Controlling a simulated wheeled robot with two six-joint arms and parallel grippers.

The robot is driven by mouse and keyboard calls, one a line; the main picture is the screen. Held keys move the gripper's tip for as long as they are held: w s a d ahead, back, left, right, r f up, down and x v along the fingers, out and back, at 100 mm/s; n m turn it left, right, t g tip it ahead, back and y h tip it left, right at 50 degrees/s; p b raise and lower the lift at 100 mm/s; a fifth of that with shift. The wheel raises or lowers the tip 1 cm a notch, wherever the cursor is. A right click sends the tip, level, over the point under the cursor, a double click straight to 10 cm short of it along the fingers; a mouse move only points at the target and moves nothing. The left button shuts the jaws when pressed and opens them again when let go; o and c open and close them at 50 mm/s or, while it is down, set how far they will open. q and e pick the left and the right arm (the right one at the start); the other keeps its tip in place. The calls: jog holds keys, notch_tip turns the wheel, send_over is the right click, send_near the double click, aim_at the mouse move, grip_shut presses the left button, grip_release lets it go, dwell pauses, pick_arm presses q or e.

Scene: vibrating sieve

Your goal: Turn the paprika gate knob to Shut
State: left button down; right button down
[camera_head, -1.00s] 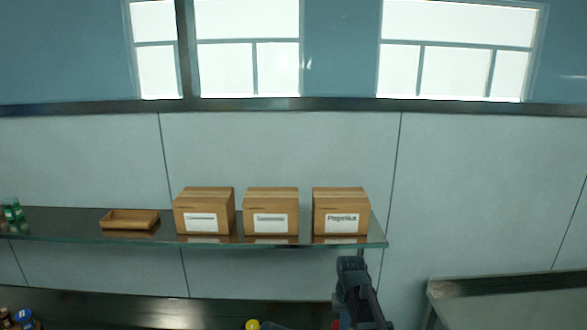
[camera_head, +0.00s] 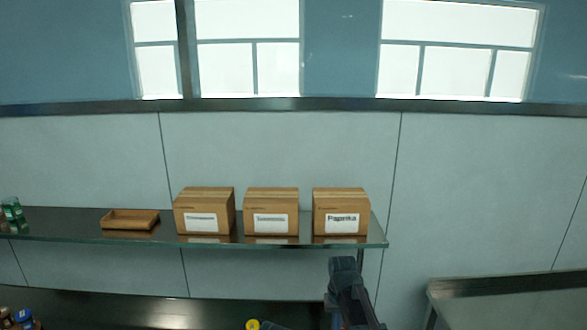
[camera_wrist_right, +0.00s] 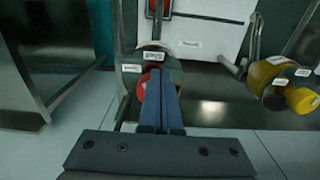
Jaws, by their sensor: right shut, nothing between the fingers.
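In the right wrist view my right gripper (camera_wrist_right: 160,76) is shut and empty, its two blue fingers pressed together. The fingertips are over a red knob (camera_wrist_right: 142,86), which shows at their left side and is partly hidden by them. I cannot tell whether they touch it. A round plate with a white label (camera_wrist_right: 153,56) is just behind the fingertips, and another label (camera_wrist_right: 132,68) is to its left. The label writing is too small to read, as is the knob's setting. In the head view only part of my right arm shows at the bottom. My left gripper is not seen.
A white panel (camera_wrist_right: 205,35) stands behind the red knob. In the head view, a glass shelf (camera_head: 390,242) holds a box labelled Paprika (camera_head: 341,203), two more boxes and a wooden tray (camera_head: 130,220).

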jog(key=shift+w+a, duration=0.15)
dwell(0.5)
jog(key=shift+s+a, duration=0.15)
jog(key=shift+s, duration=0.2)
notch_tip(320, 180, up, 6)
jog(key=p, duration=0.6)
